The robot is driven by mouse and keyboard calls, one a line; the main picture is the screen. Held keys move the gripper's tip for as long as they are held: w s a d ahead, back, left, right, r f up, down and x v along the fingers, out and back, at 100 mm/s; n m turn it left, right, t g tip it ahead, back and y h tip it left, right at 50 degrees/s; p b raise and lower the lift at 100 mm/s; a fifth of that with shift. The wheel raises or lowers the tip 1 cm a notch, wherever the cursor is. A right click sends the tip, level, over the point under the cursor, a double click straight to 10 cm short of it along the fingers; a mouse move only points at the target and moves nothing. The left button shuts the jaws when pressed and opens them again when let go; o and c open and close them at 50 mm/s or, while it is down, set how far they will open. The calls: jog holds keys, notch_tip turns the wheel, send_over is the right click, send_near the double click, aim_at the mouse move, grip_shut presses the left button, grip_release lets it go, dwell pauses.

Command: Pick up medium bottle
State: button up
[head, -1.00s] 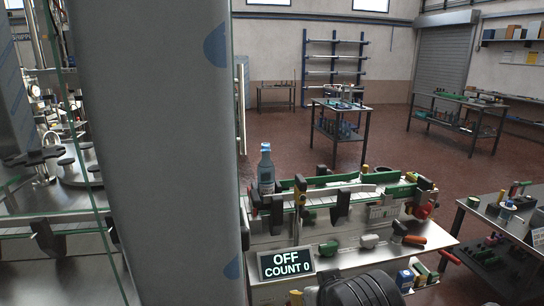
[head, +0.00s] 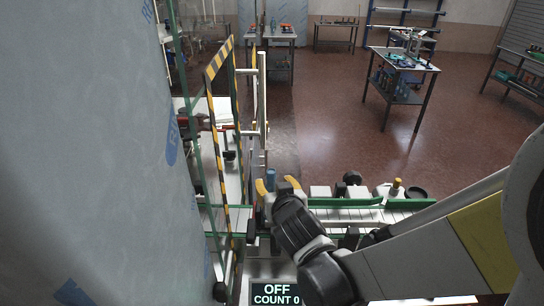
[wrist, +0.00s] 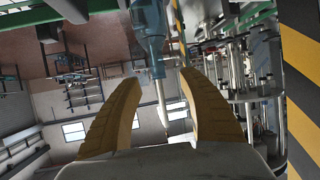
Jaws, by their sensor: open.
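The blue, see-through bottle (head: 271,177) stands at the left end of the conveyor; my gripper hides its lower part in the head view. My gripper (head: 277,184), with yellow fingers, is open right in front of the bottle. In the wrist view, my gripper (wrist: 160,78) has its two fingers apart with nothing held between them. The bottle (wrist: 148,28) shows beyond the fingertips, roughly in line with the gap, a little toward the left finger. I cannot tell whether a finger touches it.
The green-railed conveyor (head: 340,201) runs right from the bottle. A yellow-black striped guard frame (head: 217,62) stands close on the left, beside a large film-covered panel (head: 90,150). A display (head: 275,292) reads OFF, COUNT 0. Work tables stand farther back.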

aim_at(272, 177)
jog(key=x, duration=0.7)
jog(key=shift+w+d+f, duration=0.1)
jog(key=shift+w+d, duration=0.1)
jog(key=shift+s, duration=0.1)
grip_shut()
